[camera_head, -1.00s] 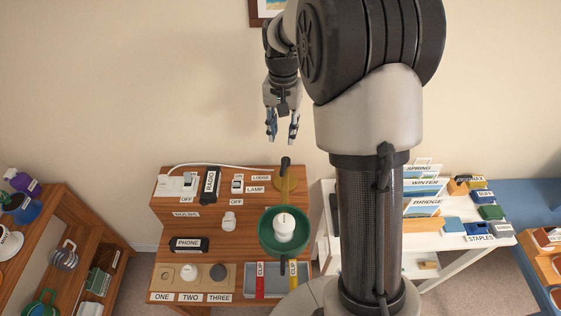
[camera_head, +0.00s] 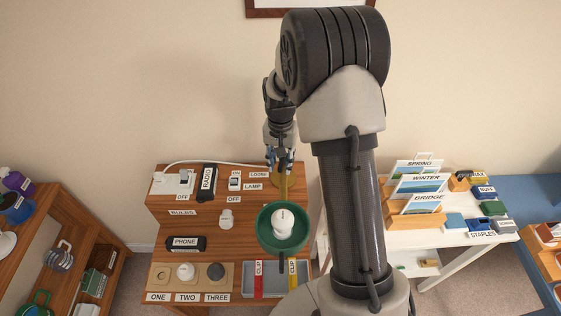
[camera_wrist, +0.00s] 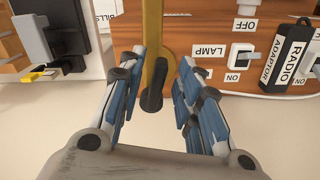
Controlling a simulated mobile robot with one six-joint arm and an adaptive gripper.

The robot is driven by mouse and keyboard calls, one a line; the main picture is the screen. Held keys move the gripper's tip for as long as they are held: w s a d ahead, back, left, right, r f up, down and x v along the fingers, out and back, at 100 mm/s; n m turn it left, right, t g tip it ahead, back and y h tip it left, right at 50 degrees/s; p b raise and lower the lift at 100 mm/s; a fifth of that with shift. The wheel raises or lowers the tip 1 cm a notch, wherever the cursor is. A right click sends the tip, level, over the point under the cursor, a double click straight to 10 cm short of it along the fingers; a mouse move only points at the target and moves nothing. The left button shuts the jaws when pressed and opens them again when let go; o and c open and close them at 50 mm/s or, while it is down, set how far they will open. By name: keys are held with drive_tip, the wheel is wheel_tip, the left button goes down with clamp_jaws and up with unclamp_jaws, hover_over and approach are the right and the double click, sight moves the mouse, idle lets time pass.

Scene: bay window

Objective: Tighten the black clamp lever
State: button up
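The black clamp lever (camera_wrist: 152,90) hangs on a brass post (camera_wrist: 153,30) in the wrist view, angled slightly off the post. My gripper (camera_wrist: 160,68) is open, with one blue-padded finger on each side of the lever. The lever lies nearer the left finger, with a visible gap to both fingers. In the head view my gripper (camera_head: 281,170) is over the back of the wooden desk, at the lamp's brass base (camera_head: 286,182), and largely hides the lever there. The lamp's green shade (camera_head: 264,238) holds a white bulb (camera_head: 283,223).
The wooden desk (camera_head: 190,225) carries a black radio adaptor (camera_head: 208,180), switches, a phone box (camera_head: 185,243) and a grey clip tray (camera_head: 275,284). A white table (camera_head: 445,245) with cards stands right, a wooden shelf (camera_head: 75,225) left. The wall is close behind.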

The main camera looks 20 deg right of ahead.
drive_tip(key=shift+c, duration=0.2)
clamp_jaws()
idle(0.3)
drive_tip(key=shift+s+d+n, duration=0.15)
drive_tip(key=shift+d+n, duration=0.15)
drive_tip(key=shift+n, duration=0.45)
drive_tip(key=shift+s+d+n, duration=0.15)
drive_tip(key=shift+d+n, duration=0.15)
drive_tip(key=shift+n, duration=0.45)
drive_tip(key=shift+o, duration=0.2)
unclamp_jaws()
wheel_tip(320, 180, up, 12)
